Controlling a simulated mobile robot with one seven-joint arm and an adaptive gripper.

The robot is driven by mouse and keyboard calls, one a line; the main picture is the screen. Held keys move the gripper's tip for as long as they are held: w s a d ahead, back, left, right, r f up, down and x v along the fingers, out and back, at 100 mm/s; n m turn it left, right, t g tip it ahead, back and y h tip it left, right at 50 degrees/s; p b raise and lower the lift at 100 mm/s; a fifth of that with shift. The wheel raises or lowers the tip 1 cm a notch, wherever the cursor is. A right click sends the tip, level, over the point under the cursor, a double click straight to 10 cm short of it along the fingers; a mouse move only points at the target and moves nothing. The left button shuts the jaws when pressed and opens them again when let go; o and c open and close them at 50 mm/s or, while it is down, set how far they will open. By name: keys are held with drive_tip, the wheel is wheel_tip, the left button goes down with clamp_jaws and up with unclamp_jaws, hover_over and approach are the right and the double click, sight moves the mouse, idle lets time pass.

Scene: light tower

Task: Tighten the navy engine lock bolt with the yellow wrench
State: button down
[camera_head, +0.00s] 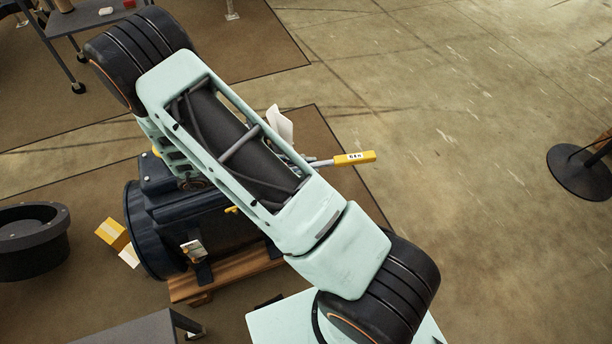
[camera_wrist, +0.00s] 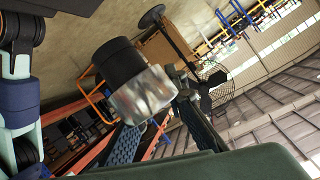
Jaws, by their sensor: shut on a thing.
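The yellow wrench (camera_head: 355,158) shows in the head view right of my arm, its labelled yellow handle pointing right and its silver shaft running under the arm. The navy engine (camera_head: 205,225) sits below and left of my arm, partly covered. I cannot make out the lock bolt; my arm hides that side of the engine. My gripper is hidden in the head view. In the wrist view my gripper (camera_wrist: 158,112) shows textured fingers near a silver and black cylindrical piece (camera_wrist: 138,92).
A wooden pallet (camera_head: 225,273) lies under the engine. A black round tub (camera_head: 30,240) and a yellow box (camera_head: 112,234) are at left. A grey table (camera_head: 95,14) stands top left. A black stand base (camera_head: 580,173) is at right. The concrete floor right of the wrench is clear.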

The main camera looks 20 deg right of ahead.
drive_tip(key=shift+s+f, duration=0.1)
drive_tip(key=shift+f, duration=0.1)
drive_tip(key=shift+r, duration=0.1)
wheel_tip(320, 180, down, 5)
drive_tip(key=shift+r+b, duration=0.1)
drive_tip(key=shift+b, duration=1.1)
drive_tip(key=shift+p, duration=0.35)
idle(0.5)
drive_tip(key=shift+f+b, duration=0.6)
drive_tip(key=shift+f, duration=0.35)
idle(0.4)
